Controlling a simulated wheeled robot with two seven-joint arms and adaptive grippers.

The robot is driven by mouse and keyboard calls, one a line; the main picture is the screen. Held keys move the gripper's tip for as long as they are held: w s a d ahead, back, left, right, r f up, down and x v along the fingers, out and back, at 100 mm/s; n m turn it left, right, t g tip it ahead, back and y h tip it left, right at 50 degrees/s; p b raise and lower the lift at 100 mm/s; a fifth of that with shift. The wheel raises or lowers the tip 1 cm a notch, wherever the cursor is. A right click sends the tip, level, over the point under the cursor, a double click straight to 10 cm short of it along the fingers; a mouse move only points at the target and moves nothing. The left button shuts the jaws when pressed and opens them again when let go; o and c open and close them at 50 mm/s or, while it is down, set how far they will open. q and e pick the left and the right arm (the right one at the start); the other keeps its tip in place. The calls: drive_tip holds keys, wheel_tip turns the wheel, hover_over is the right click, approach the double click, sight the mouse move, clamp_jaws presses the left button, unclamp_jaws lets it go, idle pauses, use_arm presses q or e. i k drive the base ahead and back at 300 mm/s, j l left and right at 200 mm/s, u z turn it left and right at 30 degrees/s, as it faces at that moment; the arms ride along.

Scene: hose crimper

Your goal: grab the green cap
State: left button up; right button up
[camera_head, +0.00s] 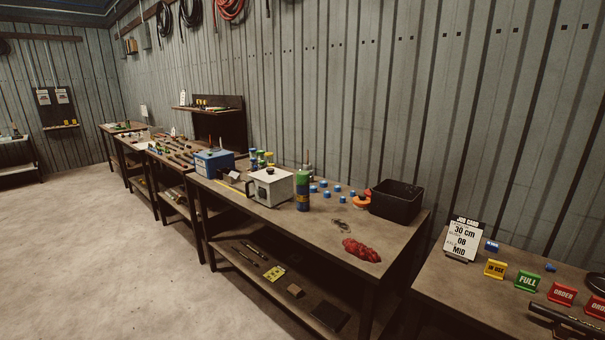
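I cannot make out a loose green cap for certain. Small containers with green and yellow tops (268,158) stand at the back of the middle bench, behind a white box-shaped device; they are too small to tell apart well. A green and blue can (303,192) stands upright at the right of that device. Several small blue caps (325,195) lie spread on the bench to the right of the can. Neither of my grippers shows in this view.
The long bench (300,222) also holds the white device (271,187), a blue box (214,163), a black bin (396,200) and a red cloth (361,250). The right table has a job card (464,240) and coloured signs (527,281). Floor (100,250) at left is clear.

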sight(302, 176)
drive_tip(key=i+j, duration=0.1)
drive_tip(key=i, duration=0.65)
drive_tip(key=i+j, duration=0.1)
drive_tip(key=i, duration=0.65)
